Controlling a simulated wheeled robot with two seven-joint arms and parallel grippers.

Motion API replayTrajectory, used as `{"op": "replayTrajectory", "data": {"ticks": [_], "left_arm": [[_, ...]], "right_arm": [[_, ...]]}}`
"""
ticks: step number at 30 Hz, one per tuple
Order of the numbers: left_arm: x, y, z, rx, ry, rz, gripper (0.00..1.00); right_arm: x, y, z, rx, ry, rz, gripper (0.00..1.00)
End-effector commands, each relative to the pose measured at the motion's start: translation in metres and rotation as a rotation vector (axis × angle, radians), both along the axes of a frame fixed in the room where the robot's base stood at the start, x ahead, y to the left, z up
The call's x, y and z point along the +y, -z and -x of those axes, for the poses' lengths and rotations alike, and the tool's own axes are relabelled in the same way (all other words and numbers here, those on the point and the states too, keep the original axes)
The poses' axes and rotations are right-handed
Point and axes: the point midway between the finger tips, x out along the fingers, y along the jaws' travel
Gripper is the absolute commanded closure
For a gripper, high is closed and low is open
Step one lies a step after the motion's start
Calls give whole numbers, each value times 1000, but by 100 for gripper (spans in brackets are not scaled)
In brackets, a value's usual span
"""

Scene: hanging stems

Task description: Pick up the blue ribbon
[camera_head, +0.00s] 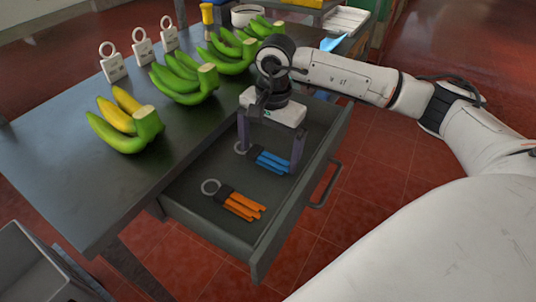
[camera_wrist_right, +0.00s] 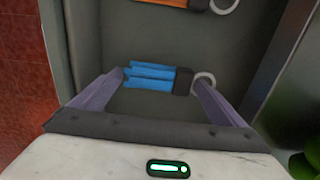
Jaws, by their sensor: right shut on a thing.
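The blue ribbon (camera_head: 272,162) has blue strips, a dark band and a pale ring. It is in the open grey drawer (camera_head: 185,212), beyond an orange ribbon. My right gripper (camera_head: 268,157) points down into the drawer, one finger at the ring end and the other at the strip end. In the right wrist view the blue ribbon (camera_wrist_right: 150,78) spans between the two purple-grey fingers, so the gripper is shut on it lengthwise. I cannot tell any gap between it and the drawer floor. My left gripper is not in view.
The orange ribbon (camera_head: 240,203) lies nearer in the drawer. The drawer handle (camera_head: 327,190) sticks out to the right. Several banana bunches (camera_head: 125,122) and white ring-topped tags (camera_head: 112,65) stand on the dark table (camera_head: 60,150). A grey crate (camera_head: 28,268) is at lower left.

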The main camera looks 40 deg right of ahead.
Motion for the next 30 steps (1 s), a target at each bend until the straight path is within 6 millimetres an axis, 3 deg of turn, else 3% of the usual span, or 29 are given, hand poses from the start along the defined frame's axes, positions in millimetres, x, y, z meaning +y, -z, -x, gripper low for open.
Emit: {"op": "replayTrajectory", "data": {"ticks": [18,24,30], "left_arm": [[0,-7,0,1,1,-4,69],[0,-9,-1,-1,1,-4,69],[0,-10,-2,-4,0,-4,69]], "right_arm": [[1,-128,-1,-5,-1,-2,27],[0,-154,-1,-3,-1,-1,27],[0,-164,0,-1,0,0,27]]}}
